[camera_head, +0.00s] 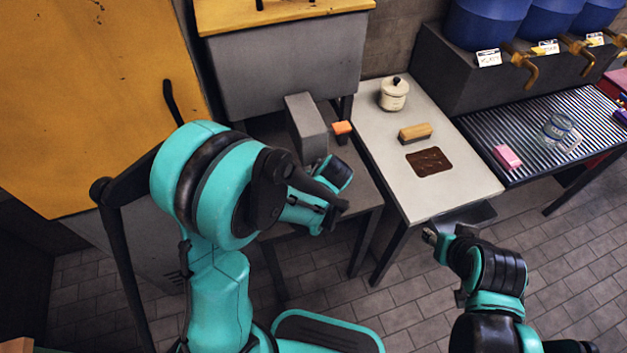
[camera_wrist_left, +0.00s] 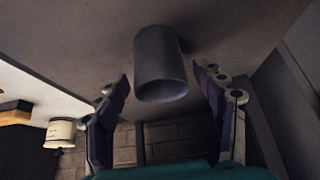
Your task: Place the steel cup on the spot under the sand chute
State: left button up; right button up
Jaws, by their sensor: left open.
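The steel cup (camera_wrist_left: 160,65) is a plain grey cylinder in the left wrist view. It stands on a dark grey surface, between and a little beyond the tips of my left gripper (camera_wrist_left: 165,90). That gripper is open, with one finger to each side and visible gaps to the cup. In the head view my left gripper (camera_head: 338,190) is over the low grey table (camera_head: 358,192), and the cup is hidden there. My right gripper (camera_head: 445,238) is by the front edge of the pale table; its jaw state is unclear. I cannot identify the sand chute or its spot for certain.
A grey upright block (camera_head: 305,127) and an orange block (camera_head: 342,128) stand behind my left gripper. The pale table (camera_head: 447,190) carries a lidded white pot (camera_head: 394,94), a brush (camera_head: 415,132) and a brown patch (camera_head: 429,162). A ribbed counter (camera_head: 530,125) stands right.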

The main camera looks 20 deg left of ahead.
pick_arm(q)
jog(key=shift+r, duration=0.3)
jog(key=p+v, duration=0.5)
jog(key=v, duration=0.7)
jog(key=s+a+r+m+t+h, duration=0.1)
jog(key=s+a+r+m, duration=0.2)
jog(key=s+r, duration=0.1)
jog(key=s+a+r+m+h, duration=0.2)
jog(key=s+a+r+m, duration=0.1)
jog(key=s+r, duration=0.2)
jog(key=s, duration=0.2)
jog(key=shift+s+a+m+t+h, duration=0.2)
jog(key=shift+s+m+t+h, duration=0.1)
jog(key=shift+m+t, duration=0.1)
